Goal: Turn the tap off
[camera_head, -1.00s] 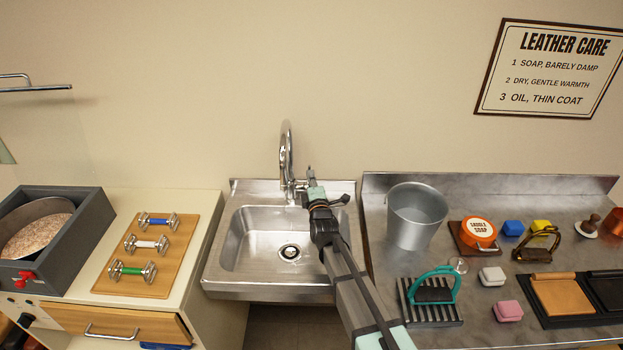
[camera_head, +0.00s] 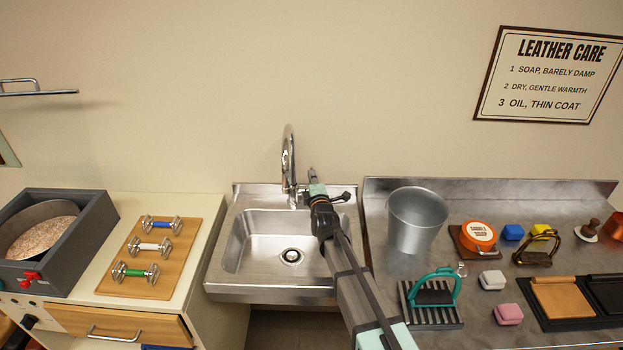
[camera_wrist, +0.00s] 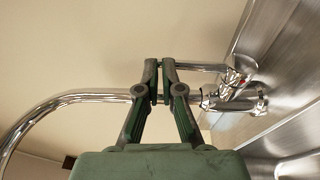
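The chrome tap (camera_head: 289,160) stands at the back of the steel sink (camera_head: 233,283), with a tall curved spout. No stream of water is discernible below it. In the wrist view the spout (camera_wrist: 62,100) curves at the left, and the tap's lever (camera_wrist: 207,67), with a small red mark, is at the right of the fingertips. My gripper (camera_wrist: 160,67) has its fingertips almost together, with only a narrow gap. They are at the lever's free end; contact is unclear. In the head view my gripper (camera_head: 314,180) is just right of the tap, above the sink's back rim.
A metal bucket (camera_head: 417,222) stands on the steel counter (camera_head: 385,275) right of the sink, near my arm. A teal stirrup (camera_head: 433,283) on a rack and a soap tin (camera_head: 480,235) are further right. A wooden board (camera_head: 183,230) with dumbbell-shaped pieces lies left.

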